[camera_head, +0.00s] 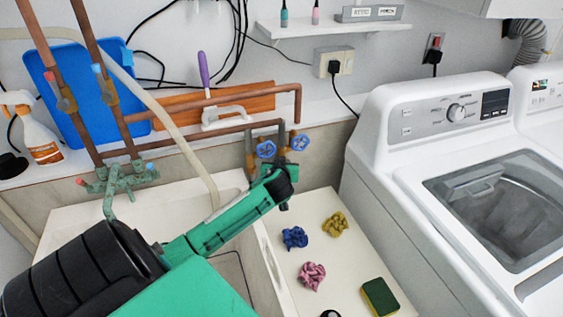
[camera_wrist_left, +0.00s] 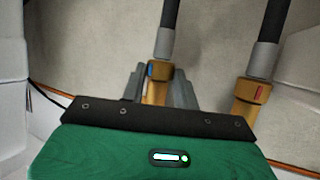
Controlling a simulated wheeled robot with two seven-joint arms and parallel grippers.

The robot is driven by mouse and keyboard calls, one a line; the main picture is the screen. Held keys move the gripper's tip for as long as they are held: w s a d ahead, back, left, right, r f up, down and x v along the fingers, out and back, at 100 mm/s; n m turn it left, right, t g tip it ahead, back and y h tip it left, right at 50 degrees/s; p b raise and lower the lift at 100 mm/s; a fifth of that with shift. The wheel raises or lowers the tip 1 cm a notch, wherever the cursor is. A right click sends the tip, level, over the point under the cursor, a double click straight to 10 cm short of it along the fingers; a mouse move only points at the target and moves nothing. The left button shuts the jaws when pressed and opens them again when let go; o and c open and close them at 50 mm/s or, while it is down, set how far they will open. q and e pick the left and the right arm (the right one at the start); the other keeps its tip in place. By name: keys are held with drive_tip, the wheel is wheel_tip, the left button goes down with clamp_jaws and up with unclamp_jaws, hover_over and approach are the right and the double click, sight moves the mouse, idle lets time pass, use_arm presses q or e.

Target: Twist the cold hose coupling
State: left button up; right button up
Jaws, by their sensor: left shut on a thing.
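The cold hose coupling (camera_wrist_left: 157,88) is brass with a blue mark, on the end of a grey-collared black hose in the left wrist view. My left gripper (camera_wrist_left: 160,87) is shut on it, with one grey finger on each side. In the head view my left gripper (camera_head: 284,172) reaches to just below two blue-handled valves (camera_head: 266,149), and it hides the coupling there.
A washing machine (camera_head: 385,180) stands to the right. Blue, pink and yellow crumpled cloths (camera_head: 312,275) and a sponge (camera_head: 380,297) lie on the white surface (camera_head: 279,232). A sink basin (camera_head: 70,225) lies under my left arm. Copper pipes (camera_head: 215,138) run along the wall.

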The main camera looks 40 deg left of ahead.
use_arm(q)
drive_tip(key=o, duration=0.8)
drive_tip(key=shift+f, duration=0.1)
drive_tip(key=shift+o, duration=0.9)
use_arm(e)
drive_tip(key=shift+w, duration=0.45)
use_arm(q)
drive_tip(key=b+v, duration=0.1)
drive_tip(key=v, duration=1.3)
use_arm(e)
drive_tip(key=shift+w+a+f, duration=0.1)
drive_tip(key=shift+w+f, duration=0.1)
drive_tip(key=shift+w, duration=0.45)
use_arm(q)
drive_tip(key=shift+a, duration=0.1)
